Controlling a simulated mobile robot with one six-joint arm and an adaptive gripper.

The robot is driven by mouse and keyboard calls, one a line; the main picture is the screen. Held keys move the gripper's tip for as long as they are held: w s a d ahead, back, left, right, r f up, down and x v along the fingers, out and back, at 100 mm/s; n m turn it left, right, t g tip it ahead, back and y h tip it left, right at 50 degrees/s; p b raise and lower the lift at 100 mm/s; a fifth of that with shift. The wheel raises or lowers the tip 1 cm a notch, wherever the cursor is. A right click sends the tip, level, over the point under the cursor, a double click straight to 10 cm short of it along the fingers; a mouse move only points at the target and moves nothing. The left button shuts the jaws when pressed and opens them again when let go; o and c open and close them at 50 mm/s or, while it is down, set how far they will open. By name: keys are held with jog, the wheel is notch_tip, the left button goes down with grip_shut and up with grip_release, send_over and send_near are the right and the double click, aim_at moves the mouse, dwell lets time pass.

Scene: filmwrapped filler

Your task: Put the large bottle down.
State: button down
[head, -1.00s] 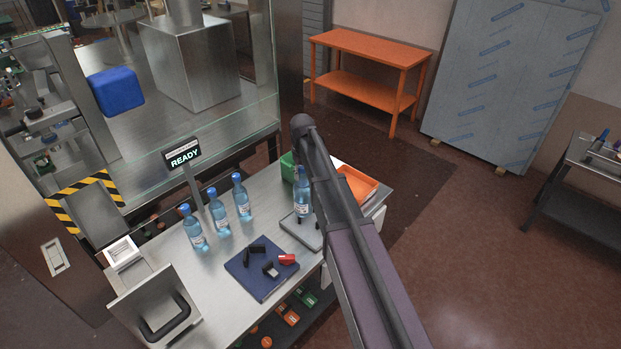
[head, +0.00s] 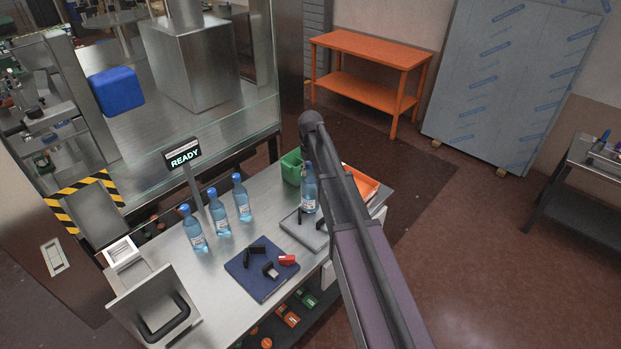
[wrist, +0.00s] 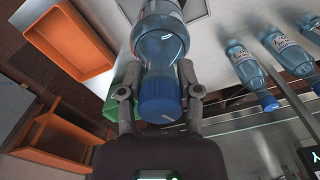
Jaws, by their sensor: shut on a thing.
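The large bottle (head: 309,187) is clear blue with a white label and a blue cap. In the wrist view the bottle (wrist: 160,35) lies between the fingers of my gripper (wrist: 160,92), which is shut on it near the neck, cap toward the palm. In the head view the bottle looks upright, beside my arm, over the back of a grey plate device (head: 290,226). Whether its base touches anything is unclear. My arm hides the gripper in the head view.
Several similar blue bottles, one of them here (head: 193,230), stand in a row left on the steel table (head: 215,290). A navy mat (head: 245,283) holds small black and red parts. A green bin (head: 291,165) and an orange tray (head: 362,183) are close behind the held bottle.

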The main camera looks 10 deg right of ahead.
aim_at(310, 175)
jog(key=shift+a+f+b, duration=0.1)
jog(key=shift+f+b, duration=1.3)
jog(key=shift+f, duration=0.35)
jog(key=shift+c, duration=1.5)
grip_release()
jog(key=shift+s, duration=0.1)
jog(key=shift+r, duration=0.2)
notch_tip(310, 175, up, 12)
jog(key=p, duration=1.2)
jog(key=s+m, duration=0.2)
jog(key=s, duration=2.7)
jog(key=shift+m, duration=0.4)
